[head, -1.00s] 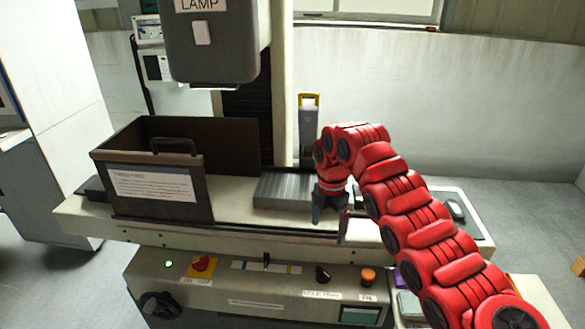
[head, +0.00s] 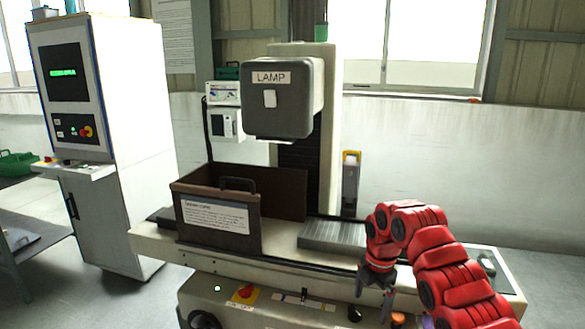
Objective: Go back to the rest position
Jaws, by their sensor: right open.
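My right gripper (head: 374,291) hangs at the end of the red right arm, in the lower right of the head view. It points down in front of the machine bed's front edge, with its fingers apart and nothing seen between them. My left gripper is not in the picture. The machine (head: 160,245) has a long pale bed, with a dark box with a handle and label (head: 212,215) standing on its left part. A grey ribbed block (head: 325,235) lies on the bed just left of the right arm. The arm hides part of the bed.
The grey lamp head (head: 290,115) hangs above the bed. A white control cabinet (head: 130,110) stands at the left. The front panel carries a red and yellow switch (head: 244,293). A grey table (head: 25,250) is at the left edge.

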